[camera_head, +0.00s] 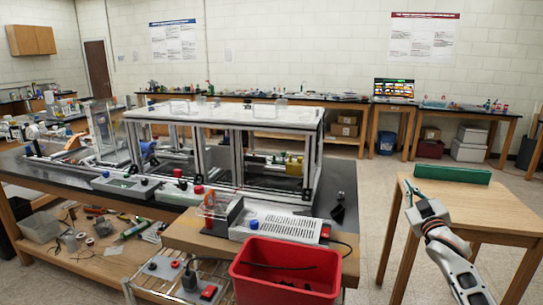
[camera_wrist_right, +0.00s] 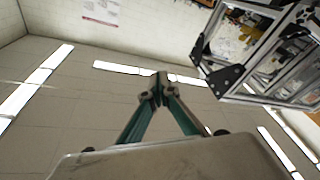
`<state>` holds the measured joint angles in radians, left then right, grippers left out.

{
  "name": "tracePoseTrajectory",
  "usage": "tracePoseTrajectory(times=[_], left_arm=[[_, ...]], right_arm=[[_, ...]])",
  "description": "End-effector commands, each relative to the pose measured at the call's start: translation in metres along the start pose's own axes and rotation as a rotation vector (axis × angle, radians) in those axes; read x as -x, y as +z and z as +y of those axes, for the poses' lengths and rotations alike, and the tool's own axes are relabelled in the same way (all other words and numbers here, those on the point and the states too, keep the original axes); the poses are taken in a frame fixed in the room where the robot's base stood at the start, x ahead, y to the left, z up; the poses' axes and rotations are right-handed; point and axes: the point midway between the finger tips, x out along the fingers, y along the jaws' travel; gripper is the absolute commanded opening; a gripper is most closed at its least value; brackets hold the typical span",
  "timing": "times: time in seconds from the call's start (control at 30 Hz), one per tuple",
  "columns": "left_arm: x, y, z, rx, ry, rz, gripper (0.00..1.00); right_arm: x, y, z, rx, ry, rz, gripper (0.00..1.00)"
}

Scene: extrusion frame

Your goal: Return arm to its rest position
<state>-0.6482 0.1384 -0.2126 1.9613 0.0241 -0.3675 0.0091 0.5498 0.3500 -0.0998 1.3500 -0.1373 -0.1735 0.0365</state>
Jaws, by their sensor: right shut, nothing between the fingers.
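My right arm comes in from the lower right in the head view. Its right gripper (camera_head: 408,187) points upward in front of the small wooden table at the right. The wrist view shows the teal fingers of this gripper (camera_wrist_right: 159,82) meeting at the tips, shut with nothing between them. My left gripper is in neither view. The extrusion frame (camera_head: 222,118), with silver bars and a clear top, stands on the dark workbench left of my right gripper, well apart from it. Part of a metal frame (camera_wrist_right: 265,55) shows at the upper right in the wrist view.
The wooden table (camera_head: 500,208) carries a green block (camera_head: 452,174) near the right gripper. A red bin (camera_head: 286,272) is at the front centre, beside a grey box with a vented top (camera_head: 278,226). Open floor (camera_head: 365,205) lies between workbench and table.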

Motion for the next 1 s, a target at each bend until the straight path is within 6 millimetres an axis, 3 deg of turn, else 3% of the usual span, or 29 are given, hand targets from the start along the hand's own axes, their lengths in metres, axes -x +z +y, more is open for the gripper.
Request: tracePoseTrajectory(times=[0.17, 0.47, 0.67, 0.83, 1.0], left_arm=[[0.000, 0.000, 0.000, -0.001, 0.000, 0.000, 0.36], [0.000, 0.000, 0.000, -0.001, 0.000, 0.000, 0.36], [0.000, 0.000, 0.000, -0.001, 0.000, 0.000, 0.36], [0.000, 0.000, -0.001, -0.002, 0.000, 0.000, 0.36], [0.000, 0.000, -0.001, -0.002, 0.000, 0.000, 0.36]], right_arm=[[0.006, 0.047, -0.014, -0.036, -0.043, -0.183, 0.00], [0.090, 0.107, -0.111, -0.053, -0.165, -0.246, 0.00], [0.183, 0.149, -0.188, -0.089, -0.272, -0.318, 0.00], [0.282, 0.174, -0.247, -0.137, -0.364, -0.393, 0.00], [0.389, 0.184, -0.294, -0.200, -0.448, -0.477, 0.00]])
